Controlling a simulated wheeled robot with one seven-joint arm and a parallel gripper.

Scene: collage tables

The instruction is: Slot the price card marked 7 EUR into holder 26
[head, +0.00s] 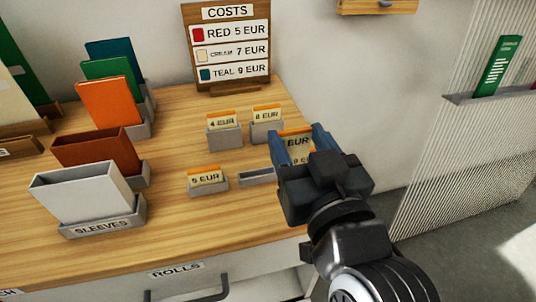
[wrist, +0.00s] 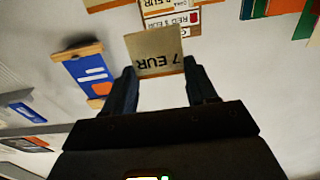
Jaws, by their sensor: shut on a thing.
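My gripper (head: 300,138) is shut on a cream price card (wrist: 158,52) with an orange edge. The card reads 7 EUR, upside down in the wrist view. In the head view the held card (head: 298,142) is partly covered by the fingers and is up above the table's right side. An empty low grey holder (head: 257,177) stands on the table, left of and below my gripper. No number 26 is readable on any holder, so I cannot tell which one is holder 26.
Grey holders with cards 4 EUR (head: 223,121), 8 EUR (head: 267,114) and what looks like 5 EUR (head: 205,177) stand around the empty one. Another card, seemingly 9 EUR, shows partly behind my gripper. Sleeves (head: 80,196) fill the left. A COSTS board (head: 228,45) stands behind.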

